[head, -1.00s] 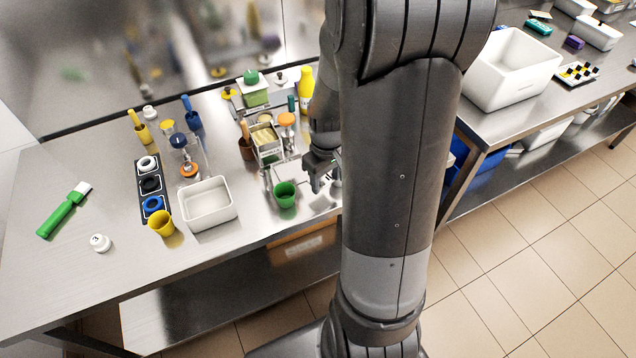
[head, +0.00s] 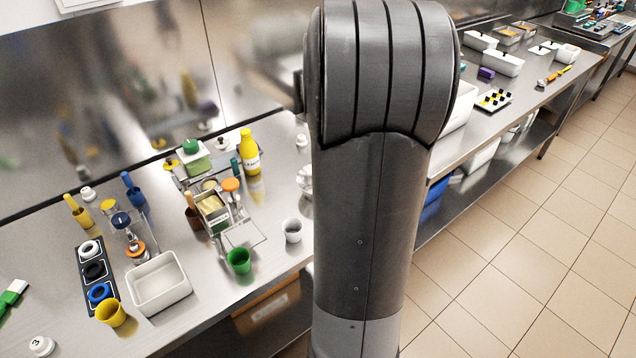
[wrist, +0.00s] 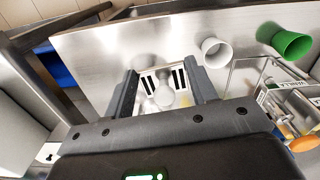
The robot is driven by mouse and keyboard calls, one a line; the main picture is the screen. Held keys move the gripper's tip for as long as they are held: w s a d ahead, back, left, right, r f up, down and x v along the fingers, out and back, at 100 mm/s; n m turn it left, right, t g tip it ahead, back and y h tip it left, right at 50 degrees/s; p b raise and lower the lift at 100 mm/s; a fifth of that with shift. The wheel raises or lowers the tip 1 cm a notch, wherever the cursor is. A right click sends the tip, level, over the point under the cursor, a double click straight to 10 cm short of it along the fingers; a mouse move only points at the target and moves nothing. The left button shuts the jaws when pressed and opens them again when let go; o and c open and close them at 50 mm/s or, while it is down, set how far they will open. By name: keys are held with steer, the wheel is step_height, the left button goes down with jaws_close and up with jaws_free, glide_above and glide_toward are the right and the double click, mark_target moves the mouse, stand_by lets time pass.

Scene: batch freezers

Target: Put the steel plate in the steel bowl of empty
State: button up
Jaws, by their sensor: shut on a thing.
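My gripper shows in the wrist view (wrist: 163,90), with a dark finger on each side of a pale piece (wrist: 179,78) with black bars and a rounded grey shape. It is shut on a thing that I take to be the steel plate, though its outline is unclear. In the head view my arm hides the gripper.
Another counter with white bins (head: 497,62) lies to the right.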

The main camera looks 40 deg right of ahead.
steer(key=w+d+r+m, duration=0.1)
steer(key=w+d+r, duration=0.15)
steer(key=d, duration=0.55)
steer(key=shift+w+a+f, duration=0.85)
steer(key=shift+w+f, duration=0.8)
steer(key=shift+f, duration=0.15)
steer(key=shift+w+a+f, duration=0.85)
steer(key=shift+w+f, duration=0.75)
steer(key=shift+f, duration=0.2)
steer(key=shift+w+a+f, duration=0.85)
steer(key=shift+w+f, duration=0.8)
steer(key=shift+f, duration=0.15)
steer(key=shift+s+f, duration=0.1)
steer(key=shift+f, duration=0.55)
steer(key=o, duration=0.9)
steer(key=shift+f, duration=0.1)
steer(key=shift+o, duration=0.6)
